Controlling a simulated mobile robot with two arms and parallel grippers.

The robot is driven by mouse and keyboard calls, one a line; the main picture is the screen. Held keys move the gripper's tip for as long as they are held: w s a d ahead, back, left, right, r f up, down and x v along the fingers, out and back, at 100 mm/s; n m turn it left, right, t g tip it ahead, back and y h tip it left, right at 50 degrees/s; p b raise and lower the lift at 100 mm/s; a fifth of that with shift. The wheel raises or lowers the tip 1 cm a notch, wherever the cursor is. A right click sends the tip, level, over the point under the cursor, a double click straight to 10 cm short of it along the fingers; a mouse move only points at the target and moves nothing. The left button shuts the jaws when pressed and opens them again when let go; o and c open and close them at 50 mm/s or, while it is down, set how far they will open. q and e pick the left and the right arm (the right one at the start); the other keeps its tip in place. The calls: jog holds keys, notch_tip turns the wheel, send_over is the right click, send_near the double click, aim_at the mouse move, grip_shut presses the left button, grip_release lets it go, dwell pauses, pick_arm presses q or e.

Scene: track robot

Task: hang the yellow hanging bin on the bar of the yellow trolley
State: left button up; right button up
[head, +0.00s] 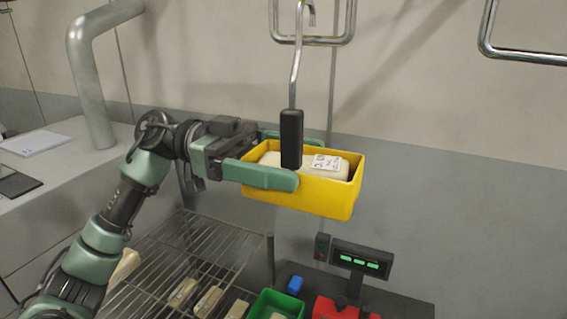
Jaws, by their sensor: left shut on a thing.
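The yellow hanging bin (330,195) is in the air at the middle of the head view, roughly level. A beige package (335,172) with a white label lies in it. My left gripper (280,158) reaches in from the left and is shut on the bin, with one green finger along the near side and the other partly hidden behind it. No yellow trolley or its bar can be made out. My right gripper is not in view.
Chrome bars (340,41) show at the top. Below are a wire rack (185,250) with beige packages, a green bin (262,304), a red object (340,309) and a display (361,260).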

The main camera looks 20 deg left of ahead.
pick_arm(q)
jog(key=shift+w, duration=0.65)
jog(key=shift+s+f+b, duration=0.1)
jog(key=shift+f+b, duration=0.45)
jog(key=shift+f, duration=0.6)
jog(key=o, duration=1.6)
jog(key=shift+o, duration=0.2)
jog(key=shift+f, duration=0.1)
jog(key=shift+a, duration=0.1)
